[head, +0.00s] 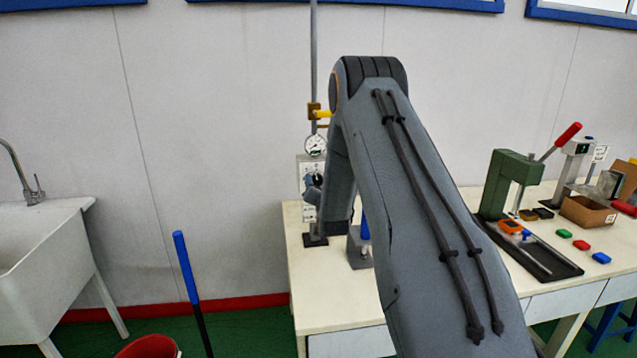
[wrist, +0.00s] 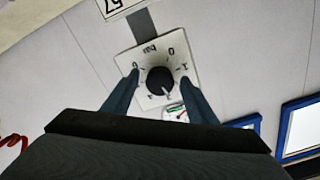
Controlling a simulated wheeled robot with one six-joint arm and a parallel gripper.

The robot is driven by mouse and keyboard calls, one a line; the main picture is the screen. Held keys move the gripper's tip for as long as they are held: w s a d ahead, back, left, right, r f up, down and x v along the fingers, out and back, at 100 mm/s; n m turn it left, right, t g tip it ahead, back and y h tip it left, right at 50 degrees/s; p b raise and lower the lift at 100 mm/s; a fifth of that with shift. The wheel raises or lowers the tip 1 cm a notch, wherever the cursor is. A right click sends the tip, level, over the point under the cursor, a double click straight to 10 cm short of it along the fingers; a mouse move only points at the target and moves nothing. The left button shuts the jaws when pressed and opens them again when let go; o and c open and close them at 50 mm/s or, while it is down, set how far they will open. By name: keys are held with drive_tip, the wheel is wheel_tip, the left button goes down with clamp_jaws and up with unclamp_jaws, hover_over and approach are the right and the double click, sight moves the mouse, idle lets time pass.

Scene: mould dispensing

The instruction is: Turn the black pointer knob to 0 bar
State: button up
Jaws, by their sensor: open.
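The black pointer knob (wrist: 160,80) sits on a pale square dial plate (wrist: 148,56) with numbers and the word "bar", which appears upside down in the wrist view. My gripper (wrist: 159,77) is open, with one finger on each side of the knob. I cannot tell whether the fingers touch it. A small light mark on the knob's lower edge lies near the numbers at the bottom of the dial, but the exact setting is unclear. In the head view the dial plate (head: 306,169) is on the panel left of my arm, partly hidden.
A round gauge (head: 315,145) and a yellow valve handle (head: 322,114) are above the dial. The white bench (head: 325,294) carries a green press (head: 511,183) and several coloured blocks at the right. A sink (head: 45,245) and a blue-handled pole (head: 186,266) stand left.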

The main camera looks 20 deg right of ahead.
drive_tip(key=shift+w, duration=0.15)
drive_tip(key=shift+c, duration=0.5)
drive_tip(key=c, duration=1)
